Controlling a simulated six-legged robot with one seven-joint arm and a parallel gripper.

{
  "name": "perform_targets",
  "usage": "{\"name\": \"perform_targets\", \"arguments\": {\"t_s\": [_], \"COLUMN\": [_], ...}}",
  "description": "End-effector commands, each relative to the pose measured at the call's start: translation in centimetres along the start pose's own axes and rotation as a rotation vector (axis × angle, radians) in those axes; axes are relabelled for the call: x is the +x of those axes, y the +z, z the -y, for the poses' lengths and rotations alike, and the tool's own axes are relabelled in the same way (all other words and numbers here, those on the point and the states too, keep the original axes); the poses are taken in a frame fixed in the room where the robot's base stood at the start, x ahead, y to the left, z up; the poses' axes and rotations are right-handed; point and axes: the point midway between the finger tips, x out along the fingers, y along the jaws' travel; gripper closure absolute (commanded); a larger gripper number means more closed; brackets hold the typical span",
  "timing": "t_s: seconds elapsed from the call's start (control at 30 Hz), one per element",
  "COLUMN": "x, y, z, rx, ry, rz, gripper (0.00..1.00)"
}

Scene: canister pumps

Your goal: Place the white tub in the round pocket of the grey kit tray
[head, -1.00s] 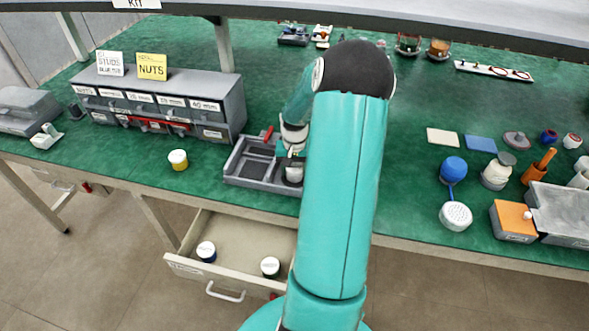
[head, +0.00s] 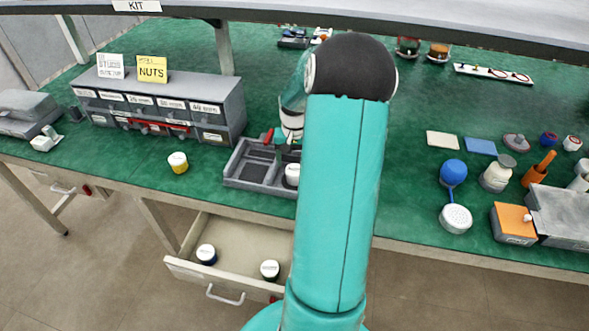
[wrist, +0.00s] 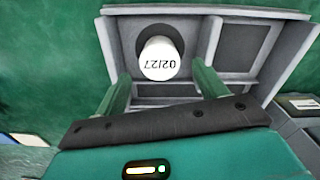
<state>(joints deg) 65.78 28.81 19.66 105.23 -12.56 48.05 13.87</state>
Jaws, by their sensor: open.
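The white tub (wrist: 159,60) stands in the grey kit tray (wrist: 203,45), inside the dark round pocket, with "02/27" on its lid in the wrist view. In the head view the tub (head: 292,174) shows at the right end of the tray (head: 232,183), partly behind my arm. My gripper (wrist: 158,78) is open in the wrist view. Its two green fingers are spread left and right of the tub and apart from it. In the head view my gripper is above the tray, mostly hidden behind my arm.
A grey drawer cabinet (head: 160,92) stands left of the tray. A yellow-and-white tub (head: 178,162) stands on the green bench. The drawer (head: 240,235) below is open and holds two dark tubs with white lids. Right of my arm are tiles, a blue ball and a strainer.

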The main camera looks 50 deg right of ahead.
Motion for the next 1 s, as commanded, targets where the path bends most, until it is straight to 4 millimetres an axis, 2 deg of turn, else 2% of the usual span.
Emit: {"name": "perform_targets", "arguments": {"t_s": [0.1,0.3,0.57,0.67,0.77,0.83,1.0], "x": [-2.7,-5.5,-6.2,-6.8,-8.6,-10.5,-15.3], "y": [-0.1,-0.1,0.0,0.4,1.8,3.6,9.8], "z": [0.0,0.0,0.0,0.8,3.3,5.7,11.7], "rx": [0.001,0.000,0.000,-0.018,-0.074,-0.133,-0.302], "ry": [0.001,0.000,-0.001,0.004,0.016,0.027,0.037], "rz": [-0.005,-0.003,0.000,-0.010,-0.036,-0.066,-0.157], "gripper": [0.29,0.29,0.29,0.29,0.29,0.29,0.29]}}
